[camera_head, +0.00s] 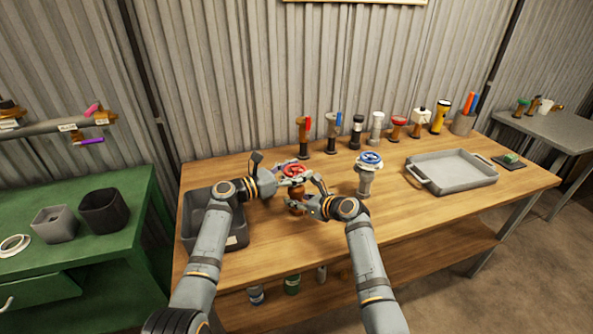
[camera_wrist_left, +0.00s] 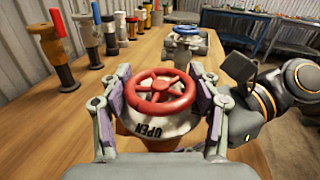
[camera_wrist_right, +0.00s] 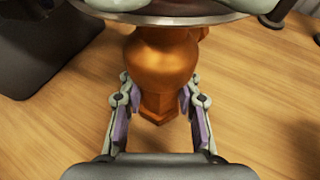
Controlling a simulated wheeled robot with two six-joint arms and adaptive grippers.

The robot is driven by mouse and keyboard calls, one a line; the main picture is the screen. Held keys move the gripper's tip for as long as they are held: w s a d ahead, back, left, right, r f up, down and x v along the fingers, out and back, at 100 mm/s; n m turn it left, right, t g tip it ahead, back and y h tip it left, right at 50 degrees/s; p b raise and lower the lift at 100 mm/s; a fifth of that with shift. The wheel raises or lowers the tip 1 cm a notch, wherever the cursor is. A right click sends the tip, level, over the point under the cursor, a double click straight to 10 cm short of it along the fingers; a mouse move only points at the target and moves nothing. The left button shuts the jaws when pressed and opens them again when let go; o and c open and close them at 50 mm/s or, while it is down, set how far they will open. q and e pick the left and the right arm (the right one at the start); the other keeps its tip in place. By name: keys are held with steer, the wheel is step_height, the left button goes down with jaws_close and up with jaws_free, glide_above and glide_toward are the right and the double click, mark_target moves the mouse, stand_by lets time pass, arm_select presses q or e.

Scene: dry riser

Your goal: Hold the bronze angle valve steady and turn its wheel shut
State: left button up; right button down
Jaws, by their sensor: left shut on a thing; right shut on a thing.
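The bronze angle valve (camera_head: 296,209) stands upright on the wooden table, with a red wheel (camera_wrist_left: 160,92) on top. A pale plate (camera_wrist_left: 155,127) under the wheel reads "OPEN". My left gripper (camera_head: 287,175) is shut on the red wheel, its fingers on opposite sides of the rim in the left wrist view. My right gripper (camera_head: 315,200) is lower and shut on the valve's bronze body (camera_wrist_right: 160,75), with one finger on each side near the hexagonal lower end. The grippers partly hide the valve in the head view.
A valve with a blue wheel (camera_head: 370,160) stands close to the right. A grey tray (camera_head: 455,185) is further right, and a dark bin (camera_head: 235,238) is at the left. Several fittings line the back edge. The front right of the table (camera_head: 440,220) is clear.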

arm_select(q)
steer(key=m+g+h, duration=0.2)
steer(key=g, duration=0.1)
steer(key=shift+w+f+m+g, duration=0.1)
steer(key=shift+w+m+g, duration=0.05)
steer(key=shift+m+g, duration=0.2)
steer(key=shift+g, duration=0.25)
steer(key=shift+s+a+m+g, duration=0.2)
steer(key=shift+m+g, duration=0.1)
steer(key=shift+m, duration=0.15)
steer(key=o, duration=1.2)
steer(key=shift+d+h, duration=0.15)
steer(key=shift+h, duration=0.15)
steer(key=shift+c, duration=0.2)
steer(key=v, duration=1.2)
